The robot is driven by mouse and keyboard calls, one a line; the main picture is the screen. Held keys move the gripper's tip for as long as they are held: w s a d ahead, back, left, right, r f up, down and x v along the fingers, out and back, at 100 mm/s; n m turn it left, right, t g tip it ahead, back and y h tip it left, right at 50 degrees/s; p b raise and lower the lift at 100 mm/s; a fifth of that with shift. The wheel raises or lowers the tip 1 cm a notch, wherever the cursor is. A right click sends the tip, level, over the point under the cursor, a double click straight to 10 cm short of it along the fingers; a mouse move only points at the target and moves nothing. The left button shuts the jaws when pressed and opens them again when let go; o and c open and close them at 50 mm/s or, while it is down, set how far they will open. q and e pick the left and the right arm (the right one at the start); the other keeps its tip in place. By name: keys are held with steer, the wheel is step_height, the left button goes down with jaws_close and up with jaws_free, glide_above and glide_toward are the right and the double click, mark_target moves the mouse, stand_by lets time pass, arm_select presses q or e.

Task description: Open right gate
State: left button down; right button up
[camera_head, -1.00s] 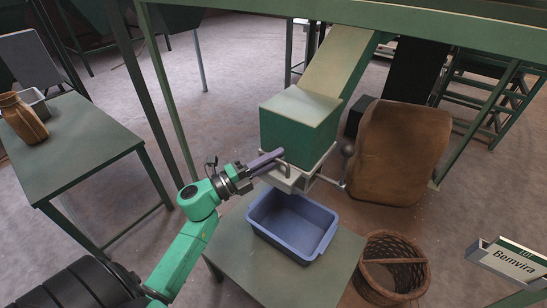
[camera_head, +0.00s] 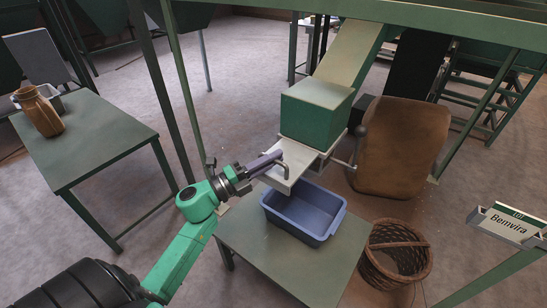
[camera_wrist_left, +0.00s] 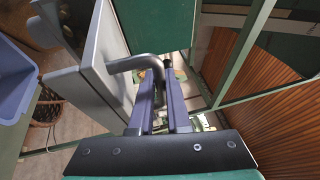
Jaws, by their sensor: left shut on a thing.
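The right gate is a light grey plate (camera_head: 296,171) under the green hopper box (camera_head: 312,119). It sticks out of the box at the front left, over the blue bin (camera_head: 329,222). A bent metal handle (camera_head: 282,168) stands on the plate. My left gripper (camera_head: 279,156) is shut on this handle. In the left wrist view, the purple fingers (camera_wrist_left: 165,78) close around the bent handle (camera_wrist_left: 133,63), beside the grey gate plate (camera_wrist_left: 102,72). The inside of the hopper is hidden. My right gripper is not in view.
The blue bin stands on a green table (camera_head: 282,268) below the hopper. A wicker basket (camera_head: 396,262) stands right of that table. A side table (camera_head: 90,150) with a brown jug (camera_head: 38,110) stands left. Green posts frame the hopper.

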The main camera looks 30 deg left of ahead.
arm_select(q)
steer(key=shift+s+r, duration=0.1)
steer(key=shift+s, duration=0.25)
steer(key=shift+w, duration=0.15)
steer(key=c, duration=1.2)
jaws_free()
steer(key=shift+w, duration=0.45)
steer(key=shift+c, duration=0.2)
steer(key=o, duration=0.4)
steer(key=shift+c, duration=0.2)
steer(key=shift+s, duration=0.15)
steer(key=shift+s+a+f, duration=0.2)
steer(key=shift+s+f, duration=0.05)
steer(key=shift+f, duration=0.05)
steer(key=b+v, duration=0.3)
steer(key=v, duration=1)
steer(key=shift+s+a, duration=0.2)
steer(key=shift+s, duration=0.2)
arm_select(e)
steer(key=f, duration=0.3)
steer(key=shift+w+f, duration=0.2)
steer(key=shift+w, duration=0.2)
arm_select(q)
steer(key=shift+r, duration=0.1)
